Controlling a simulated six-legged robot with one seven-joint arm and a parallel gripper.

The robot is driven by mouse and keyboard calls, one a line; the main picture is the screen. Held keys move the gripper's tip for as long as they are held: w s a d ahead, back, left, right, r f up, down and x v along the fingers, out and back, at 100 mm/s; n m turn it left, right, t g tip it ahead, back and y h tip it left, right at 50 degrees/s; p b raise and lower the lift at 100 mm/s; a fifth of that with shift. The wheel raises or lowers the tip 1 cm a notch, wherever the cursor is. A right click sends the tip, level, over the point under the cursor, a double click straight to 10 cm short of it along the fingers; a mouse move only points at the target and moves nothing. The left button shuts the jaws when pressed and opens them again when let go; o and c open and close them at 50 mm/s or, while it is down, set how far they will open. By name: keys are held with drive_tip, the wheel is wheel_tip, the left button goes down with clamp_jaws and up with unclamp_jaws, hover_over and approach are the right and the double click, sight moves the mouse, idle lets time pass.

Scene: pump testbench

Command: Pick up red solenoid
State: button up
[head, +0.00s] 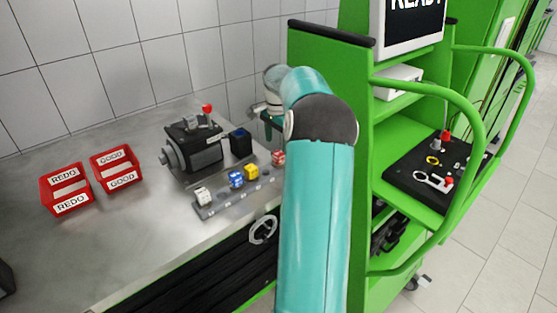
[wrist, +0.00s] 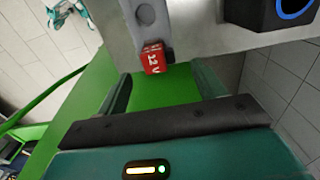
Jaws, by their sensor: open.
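The red solenoid (head: 278,158) is a small cube at the right end of a grey rail (head: 232,195) on the metal bench. In the wrist view the red solenoid (wrist: 153,58) shows white "12 V" lettering. My gripper (wrist: 165,82) is open, with its two teal fingers apart. The solenoid appears just beyond the fingertips, between their lines, and nothing is held. In the head view my arm hides most of the gripper.
White (head: 203,196), blue (head: 236,179) and yellow (head: 251,172) solenoids stand along the rail. Behind are a black pump unit (head: 197,152) and a dark box (head: 240,141). Red REDO (head: 66,189) and GOOD (head: 118,168) bins sit left. A green frame (head: 326,70) rises at the right.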

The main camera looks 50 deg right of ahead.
sight(277, 152)
wheel_tip(277, 152, down, 6)
drive_tip(key=shift+s+a+r, duration=0.1)
drive_tip(key=shift+r, duration=0.15)
drive_tip(key=c, duration=0.9)
